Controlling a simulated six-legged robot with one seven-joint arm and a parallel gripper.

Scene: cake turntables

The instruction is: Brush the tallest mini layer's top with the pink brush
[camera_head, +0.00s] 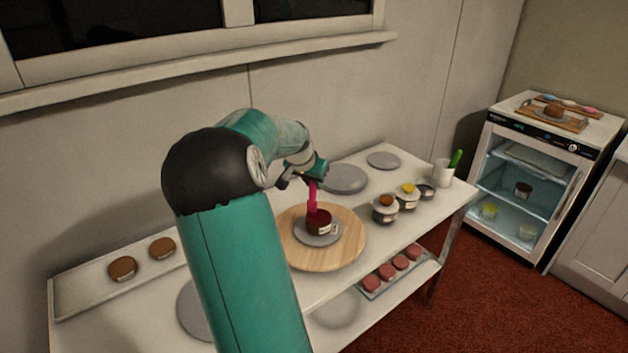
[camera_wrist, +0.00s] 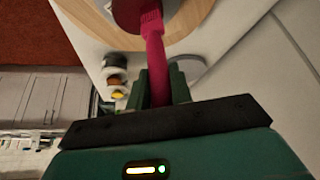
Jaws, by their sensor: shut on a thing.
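My gripper (camera_head: 303,179) is shut on a pink brush (camera_head: 312,197), which hangs bristles down over the wooden turntable. The brush also shows in the wrist view (camera_wrist: 154,50) between my gripper's fingers (camera_wrist: 160,88). A dark red-brown round thing with a pale label (camera_head: 319,224) sits on a grey disc (camera_head: 303,238) on the turntable (camera_head: 345,252). The brush's lower end overlaps its top; I cannot tell whether they touch. Two brown mini layers (camera_head: 122,268) (camera_head: 162,248) lie on a tray (camera_head: 75,298) at the left, similar in height.
Small jars (camera_head: 385,209) stand right of the turntable, near a white cup (camera_head: 442,173) with a green-handled tool. Bare grey discs (camera_head: 345,179) lie behind. Several reddish layers (camera_head: 386,271) lie on the lower shelf. A glass-front fridge (camera_head: 530,185) stands right, with a board on top.

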